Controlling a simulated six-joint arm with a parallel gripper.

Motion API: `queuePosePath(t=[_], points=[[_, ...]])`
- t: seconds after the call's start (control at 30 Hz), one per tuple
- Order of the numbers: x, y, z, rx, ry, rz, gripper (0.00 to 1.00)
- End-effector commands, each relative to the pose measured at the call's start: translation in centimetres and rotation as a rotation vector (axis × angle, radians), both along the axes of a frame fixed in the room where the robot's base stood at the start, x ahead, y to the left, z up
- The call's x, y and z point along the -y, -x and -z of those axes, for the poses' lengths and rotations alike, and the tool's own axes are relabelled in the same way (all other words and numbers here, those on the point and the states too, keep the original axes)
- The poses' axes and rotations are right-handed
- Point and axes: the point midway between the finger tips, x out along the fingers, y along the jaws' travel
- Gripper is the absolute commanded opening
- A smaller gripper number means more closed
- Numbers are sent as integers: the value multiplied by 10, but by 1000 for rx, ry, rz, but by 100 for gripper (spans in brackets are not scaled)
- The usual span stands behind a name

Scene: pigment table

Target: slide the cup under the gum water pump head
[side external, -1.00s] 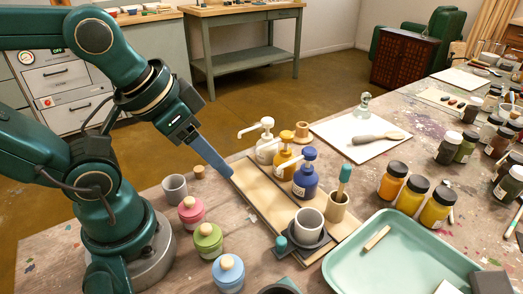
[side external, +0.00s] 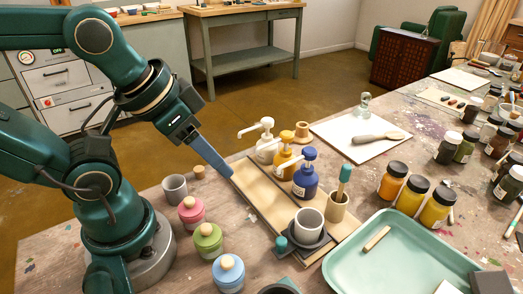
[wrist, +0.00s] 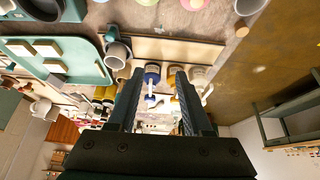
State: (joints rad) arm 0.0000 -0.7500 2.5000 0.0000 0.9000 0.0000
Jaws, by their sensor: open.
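A grey cup (side external: 309,226) stands upright in a dark round holder with a teal knob (side external: 281,243), at the near end of a wooden board (side external: 258,198). It also shows in the wrist view (wrist: 117,54). White (side external: 267,146), yellow (side external: 287,162) and blue (side external: 305,181) pump bottles stand in a row along the board's far side. Their labels are too small to read, so I cannot tell which holds gum water. The cup is under no pump head. My gripper (side external: 230,174) is open and empty above the board's far left end, apart from the cup.
A second grey cup (side external: 175,188) and pink (side external: 191,215), green (side external: 208,241) and blue (side external: 228,273) lidded jars stand left of the board. A wooden pot (side external: 337,205) with a teal-handled tool is beside the cup. A green tray (side external: 345,262) lies to the right.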

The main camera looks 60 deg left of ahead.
Motion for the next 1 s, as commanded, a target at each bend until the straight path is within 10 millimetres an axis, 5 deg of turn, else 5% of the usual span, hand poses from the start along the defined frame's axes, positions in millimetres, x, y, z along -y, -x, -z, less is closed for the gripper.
queuePosePath(t=[0.23,0.57,1.0], points=[[0,-2,-4,9,-20,38,54],[25,-40,-13,-116,-101,329,54],[93,-67,47,-396,-178,716,54]])
